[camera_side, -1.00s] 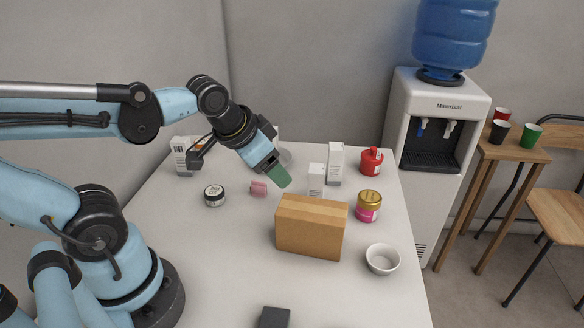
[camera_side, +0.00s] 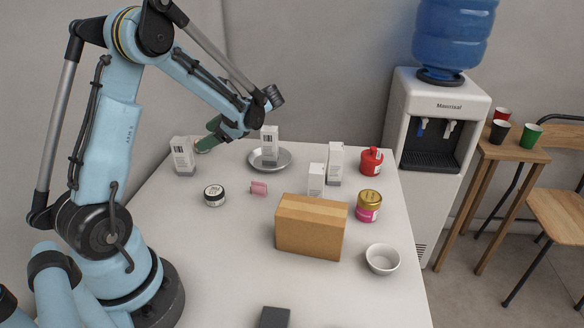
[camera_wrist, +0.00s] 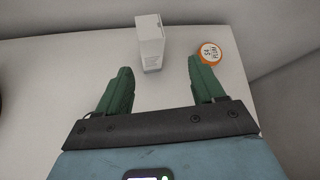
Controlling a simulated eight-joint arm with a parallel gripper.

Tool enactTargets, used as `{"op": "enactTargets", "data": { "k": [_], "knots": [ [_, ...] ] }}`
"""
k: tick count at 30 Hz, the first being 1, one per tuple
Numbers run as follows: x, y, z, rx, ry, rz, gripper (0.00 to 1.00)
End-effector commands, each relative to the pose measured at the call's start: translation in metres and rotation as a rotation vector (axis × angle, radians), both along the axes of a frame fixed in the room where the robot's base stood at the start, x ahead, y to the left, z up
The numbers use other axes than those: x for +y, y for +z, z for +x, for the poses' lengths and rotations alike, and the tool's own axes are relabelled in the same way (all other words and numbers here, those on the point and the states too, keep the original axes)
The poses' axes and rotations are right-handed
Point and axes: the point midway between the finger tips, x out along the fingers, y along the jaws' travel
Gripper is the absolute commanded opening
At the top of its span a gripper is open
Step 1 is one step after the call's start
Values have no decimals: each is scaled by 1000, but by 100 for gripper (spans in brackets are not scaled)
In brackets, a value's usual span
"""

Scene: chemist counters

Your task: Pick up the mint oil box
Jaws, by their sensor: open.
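Several white boxes stand on the counter, and I cannot read which is mint oil. One white box (camera_side: 183,157) stands upright at the far left. My gripper (camera_side: 207,136) has green fingers and is open, just right of the far-left box. In the wrist view, a white box (camera_wrist: 151,42) stands ahead, between the open fingers (camera_wrist: 158,68) in the picture and apart from them.
An orange-rimmed jar (camera_wrist: 209,53) is just right of the box in the wrist view. The metal dish (camera_side: 283,163), a black-lidded jar (camera_side: 214,196), a pink item (camera_side: 259,188), a brown carton (camera_side: 311,227) and a white bowl (camera_side: 382,259) stand elsewhere on the counter.

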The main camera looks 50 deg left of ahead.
Motion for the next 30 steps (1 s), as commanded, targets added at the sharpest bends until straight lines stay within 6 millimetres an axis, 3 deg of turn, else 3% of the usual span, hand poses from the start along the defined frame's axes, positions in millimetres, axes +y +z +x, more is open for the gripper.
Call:
{"op": "enactTargets", "data": {
  "k": [3, 9, 30],
  "knots": [
    [15, -12, -11, 139, 47, 6, 68],
    [24, -22, -23, 270, 97, 0, 68],
    [66, -50, -74, 292, 108, -4, 68]
  ]
}}
